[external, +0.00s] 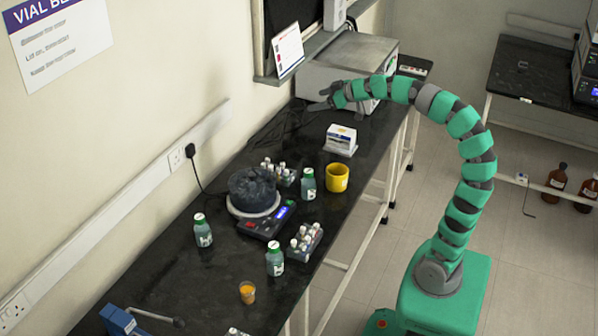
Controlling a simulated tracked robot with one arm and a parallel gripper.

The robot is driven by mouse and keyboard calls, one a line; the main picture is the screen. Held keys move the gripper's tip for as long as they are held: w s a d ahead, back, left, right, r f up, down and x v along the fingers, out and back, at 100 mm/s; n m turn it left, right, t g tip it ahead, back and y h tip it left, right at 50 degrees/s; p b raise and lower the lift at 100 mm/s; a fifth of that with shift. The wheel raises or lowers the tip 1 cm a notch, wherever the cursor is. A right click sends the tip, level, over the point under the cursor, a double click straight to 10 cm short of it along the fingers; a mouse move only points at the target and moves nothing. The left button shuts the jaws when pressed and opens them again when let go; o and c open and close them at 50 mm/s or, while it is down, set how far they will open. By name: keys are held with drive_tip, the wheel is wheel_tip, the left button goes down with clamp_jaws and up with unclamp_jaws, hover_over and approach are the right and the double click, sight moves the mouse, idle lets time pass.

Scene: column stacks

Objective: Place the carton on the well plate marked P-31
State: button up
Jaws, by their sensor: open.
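My gripper (319,98) is open and empty at the far end of the black bench, its dark fingers spread and pointing left. No P-31 marking is readable.
A yellow cup (337,178), green-labelled bottles (203,231), vial racks (305,242) and a scale (265,222) bearing a dark bowl (253,190) crowd the bench (185,285). A grey machine (345,65) stands behind my gripper.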

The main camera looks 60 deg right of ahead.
drive_tip(key=s+a+r+t, duration=0.1)
drive_tip(key=s+a+r, duration=0.3)
drive_tip(key=a+r, duration=0.2)
drive_tip(key=s+a+r+m+t, duration=0.1)
drive_tip(key=s+a+r, duration=0.2)
drive_tip(key=a+r, duration=0.4)
drive_tip(key=shift+s+a+t, duration=0.3)
drive_tip(key=shift+s+t, duration=0.1)
drive_tip(key=shift+r, duration=0.1)
